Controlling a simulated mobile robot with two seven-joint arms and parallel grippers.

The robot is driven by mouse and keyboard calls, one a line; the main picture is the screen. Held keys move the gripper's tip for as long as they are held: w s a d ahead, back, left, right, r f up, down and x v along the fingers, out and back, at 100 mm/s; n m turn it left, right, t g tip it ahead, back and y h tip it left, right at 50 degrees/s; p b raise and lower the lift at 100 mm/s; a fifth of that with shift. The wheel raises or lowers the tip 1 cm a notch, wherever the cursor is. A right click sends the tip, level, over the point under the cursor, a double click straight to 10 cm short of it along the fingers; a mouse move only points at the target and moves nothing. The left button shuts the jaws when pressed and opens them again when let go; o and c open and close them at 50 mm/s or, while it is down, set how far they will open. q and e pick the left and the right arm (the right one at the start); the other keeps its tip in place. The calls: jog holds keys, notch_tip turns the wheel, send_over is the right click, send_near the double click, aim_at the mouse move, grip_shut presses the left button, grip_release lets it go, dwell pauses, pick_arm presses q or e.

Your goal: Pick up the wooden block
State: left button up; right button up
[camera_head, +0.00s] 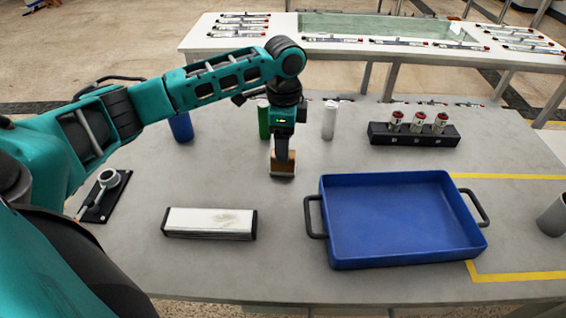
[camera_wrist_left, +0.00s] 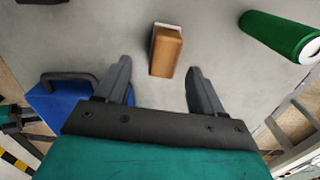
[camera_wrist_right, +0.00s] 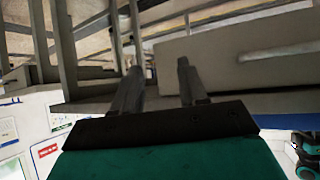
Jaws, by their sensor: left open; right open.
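The wooden block (camera_head: 283,170) is brown with a pale side and stands on the grey table. My left gripper (camera_head: 283,160) is above it in the head view and hides part of it. In the left wrist view the block (camera_wrist_left: 166,52) lies ahead of and between the open fingers of my left gripper (camera_wrist_left: 158,76), with nothing held. My right gripper (camera_wrist_right: 158,68) shows only in the right wrist view. It is open and empty, away from the block.
A blue tray (camera_head: 325,250) with black handles is to the right. A white-topped bar (camera_head: 209,222) lies front left. A green cylinder (camera_head: 264,120), a blue cylinder (camera_head: 181,127) and a white cylinder (camera_head: 329,120) stand behind. A black rack (camera_head: 412,139) holds three red-capped containers.

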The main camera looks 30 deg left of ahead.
pick_arm(q)
jog(key=f, duration=0.6)
jog(key=shift+w+a+b, duration=0.2)
jog(key=shift+a+b, duration=0.1)
jog(key=shift+b, duration=0.1)
jog(key=shift+c, duration=0.5)
jog(key=c, duration=1)
jog(key=shift+r, duration=0.1)
notch_tip(320, 180, up, 20)
jog(key=p, duration=0.2)
jog(key=shift+p, duration=0.35)
